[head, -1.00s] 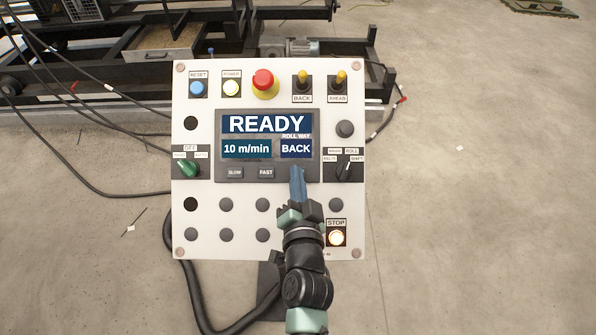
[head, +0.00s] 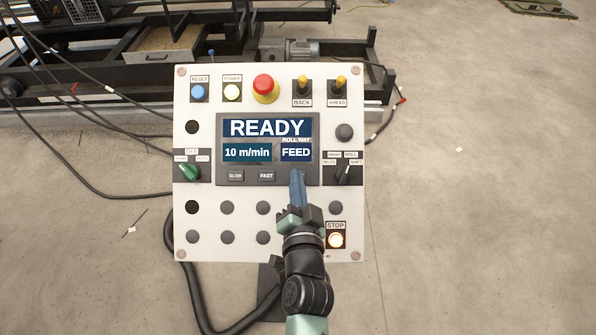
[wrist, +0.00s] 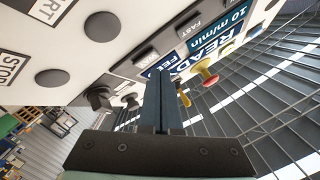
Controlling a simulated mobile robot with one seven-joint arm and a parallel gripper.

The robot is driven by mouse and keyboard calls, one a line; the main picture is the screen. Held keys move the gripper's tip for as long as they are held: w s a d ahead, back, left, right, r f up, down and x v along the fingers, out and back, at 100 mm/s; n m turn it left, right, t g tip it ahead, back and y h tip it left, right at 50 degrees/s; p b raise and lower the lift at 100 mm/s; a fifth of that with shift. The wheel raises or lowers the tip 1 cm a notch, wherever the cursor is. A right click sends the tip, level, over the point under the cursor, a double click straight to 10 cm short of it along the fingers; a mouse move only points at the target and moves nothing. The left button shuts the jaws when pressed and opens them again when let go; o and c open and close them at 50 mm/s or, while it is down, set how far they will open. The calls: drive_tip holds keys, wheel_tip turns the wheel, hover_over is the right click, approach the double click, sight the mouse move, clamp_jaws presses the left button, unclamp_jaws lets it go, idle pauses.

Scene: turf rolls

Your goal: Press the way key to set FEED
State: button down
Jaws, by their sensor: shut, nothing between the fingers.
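The control panel (head: 270,220) is a white upright board with a screen (head: 267,127). The screen reads READY, 10 m/min and, under ROLL WAY, FEED (head: 296,153). The SLOW key (head: 235,176) and FAST key (head: 266,176) sit in the row under the screen. My gripper (head: 297,174) is shut, with its blue fingertips just below the FEED field, over the place to the right of FAST; they hide the way key there. In the wrist view the shut fingers (wrist: 161,105) reach to the panel. I cannot tell if the tips touch the key.
Near my gripper are the lit STOP button (head: 336,240) and a black rotary switch (head: 343,173). A red emergency button (head: 264,88) and two yellow-tipped levers stand out along the top. Dark machinery (head: 150,60) and cables lie behind. The floor at right is open.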

drive_tip(key=shift+s+r+p, duration=1.6)
drive_tip(key=shift+r+p, duration=0.3)
drive_tip(key=shift+p, duration=0.05)
